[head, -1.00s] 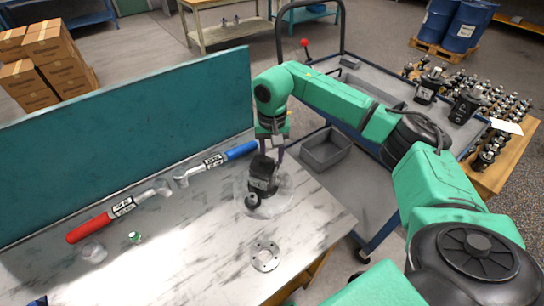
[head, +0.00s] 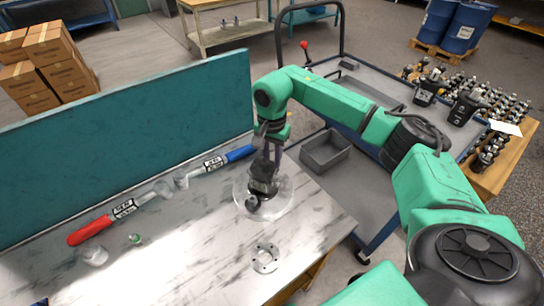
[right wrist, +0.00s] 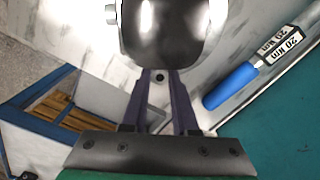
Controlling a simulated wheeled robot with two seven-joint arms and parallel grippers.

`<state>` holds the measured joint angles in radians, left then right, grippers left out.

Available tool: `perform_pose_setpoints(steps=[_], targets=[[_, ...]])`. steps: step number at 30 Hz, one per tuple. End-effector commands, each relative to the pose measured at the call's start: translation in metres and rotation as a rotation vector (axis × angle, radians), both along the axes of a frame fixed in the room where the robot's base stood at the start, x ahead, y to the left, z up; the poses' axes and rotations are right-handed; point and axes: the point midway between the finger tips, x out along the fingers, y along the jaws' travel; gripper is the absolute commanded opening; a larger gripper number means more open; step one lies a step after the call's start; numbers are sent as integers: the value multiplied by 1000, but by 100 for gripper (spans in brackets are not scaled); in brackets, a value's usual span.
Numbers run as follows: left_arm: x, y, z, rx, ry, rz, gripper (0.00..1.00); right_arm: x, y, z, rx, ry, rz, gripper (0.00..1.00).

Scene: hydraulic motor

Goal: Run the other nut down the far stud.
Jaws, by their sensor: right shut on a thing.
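The black hydraulic motor (head: 262,187) stands on the marble-topped bench within a clear round disc or dish (head: 283,207). In the right wrist view its glossy dark body (right wrist: 165,30) fills the top middle, with a pale metal fitting (right wrist: 111,14) at its left. My right gripper (head: 268,165) points down at the motor's far side. In the right wrist view its fingers (right wrist: 160,76) are closed together on a small thing with a dark round centre, apparently the nut; it is too small to be sure. The far stud is hidden. My left gripper is not in view.
A red-handled wrench (head: 100,225) and a blue-handled wrench (head: 225,160) lie along the teal panel (head: 130,130). A clear cup (head: 93,256), a small green item (head: 135,239) and a flat metal flange (head: 265,258) are on the bench. A trolley (head: 365,190) stands at right.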

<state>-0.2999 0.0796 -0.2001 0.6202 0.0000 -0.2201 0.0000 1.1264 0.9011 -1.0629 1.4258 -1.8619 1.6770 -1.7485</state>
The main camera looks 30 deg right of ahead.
Motion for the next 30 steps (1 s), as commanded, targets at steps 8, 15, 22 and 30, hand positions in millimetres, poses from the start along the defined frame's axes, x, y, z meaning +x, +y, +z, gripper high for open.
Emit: perform_pose_setpoints(steps=[8, 15, 22, 30], targets=[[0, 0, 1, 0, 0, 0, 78, 0, 0, 0, 0, 0, -34, 0], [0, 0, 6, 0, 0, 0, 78, 0, 0, -1, 0, 0, -395, 0], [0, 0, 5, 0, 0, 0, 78, 0, 0, -1, 0, -1, -408, 39], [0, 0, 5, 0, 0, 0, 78, 0, 0, -1, 0, -1, -406, 42]])
